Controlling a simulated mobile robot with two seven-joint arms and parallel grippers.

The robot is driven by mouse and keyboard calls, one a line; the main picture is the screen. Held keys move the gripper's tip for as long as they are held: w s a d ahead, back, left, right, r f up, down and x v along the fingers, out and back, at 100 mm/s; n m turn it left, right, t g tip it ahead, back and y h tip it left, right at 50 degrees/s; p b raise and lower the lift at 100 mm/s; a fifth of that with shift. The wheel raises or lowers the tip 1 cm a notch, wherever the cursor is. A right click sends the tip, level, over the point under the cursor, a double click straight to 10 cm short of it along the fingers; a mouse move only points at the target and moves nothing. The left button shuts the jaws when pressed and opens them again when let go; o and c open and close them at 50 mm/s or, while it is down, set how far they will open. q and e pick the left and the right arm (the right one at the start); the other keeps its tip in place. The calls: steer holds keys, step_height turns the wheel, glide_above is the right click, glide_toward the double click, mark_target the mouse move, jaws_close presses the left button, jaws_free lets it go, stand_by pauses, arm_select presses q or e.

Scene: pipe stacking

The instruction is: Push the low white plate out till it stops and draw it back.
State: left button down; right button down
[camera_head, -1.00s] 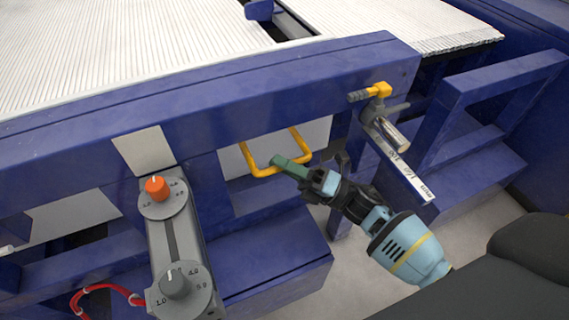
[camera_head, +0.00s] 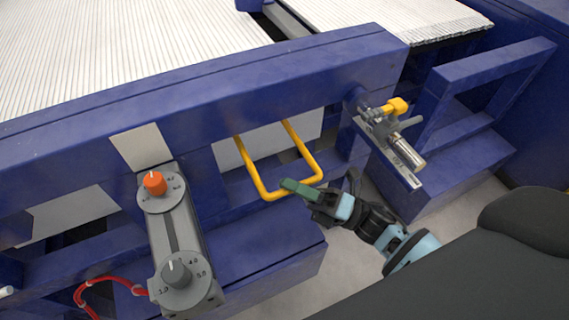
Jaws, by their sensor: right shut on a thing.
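The low white plate (camera_head: 262,142) shows below the blue beam, behind the bars of a yellow U-shaped handle (camera_head: 250,166). My right gripper (camera_head: 292,187) comes in from the lower right. Its green-tipped fingers are shut on the handle's front crossbar, near the right corner. The fingers hide a short part of that bar. My left gripper is not in view.
A yellow-ended lever with a metal cylinder (camera_head: 410,154) sits on a scaled rail (camera_head: 402,168) at the right. A grey box with orange and grey dials (camera_head: 176,268) stands at the left. Blue frame steps (camera_head: 262,262) lie below, with a red cable (camera_head: 95,289) at lower left.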

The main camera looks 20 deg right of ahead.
steer(key=shift+s+f, duration=0.1)
steer(key=shift+s, duration=1.05)
steer(key=c, duration=1.8)
jaws_free()
steer(key=o, duration=0.4)
steer(key=shift+s, duration=0.15)
steer(key=shift+d, duration=0.1)
